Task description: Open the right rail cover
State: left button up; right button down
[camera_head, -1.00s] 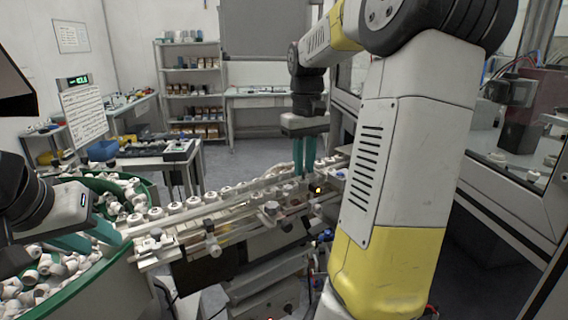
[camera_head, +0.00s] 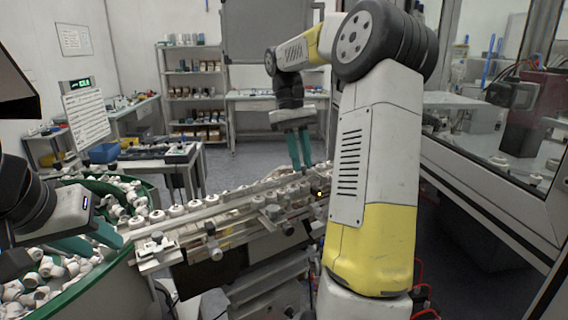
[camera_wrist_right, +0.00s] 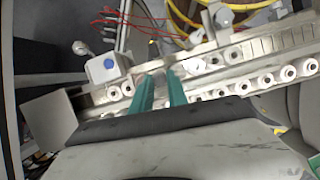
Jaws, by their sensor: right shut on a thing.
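The rail (camera_head: 215,215) runs from the green-rimmed bin towards the back right, with a row of white caps along it. The right rail cover (camera_wrist_right: 245,52) seems to be the long grey strip beside the caps in the right wrist view; its exact outline in the head view is unclear. My right gripper (camera_head: 302,166) reaches down to the far right part of the rail, its teal fingers tilted and close together. In the right wrist view its fingertips (camera_wrist_right: 159,75) meet the strip's edge and are shut on it. My left gripper (camera_head: 90,240) is over the bin, its fingers apart and empty.
The green-rimmed bin (camera_head: 152,203) of loose caps is at the left. A blue-buttoned box (camera_wrist_right: 103,68) sits beside the rail near my right fingers. A glass-walled machine (camera_head: 500,150) stands close on the right. Shelves (camera_head: 194,95) and benches are at the back.

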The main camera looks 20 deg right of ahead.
jog(key=shift+w+a+r+g+h, duration=0.1)
jog(key=shift+w+r+g+h, duration=0.1)
jog(key=shift+w+g, duration=0.35)
jog(key=shift+w+a+r+g+h, duration=0.15)
jog(key=shift+w+g, duration=0.1)
jog(key=shift+g, duration=0.6)
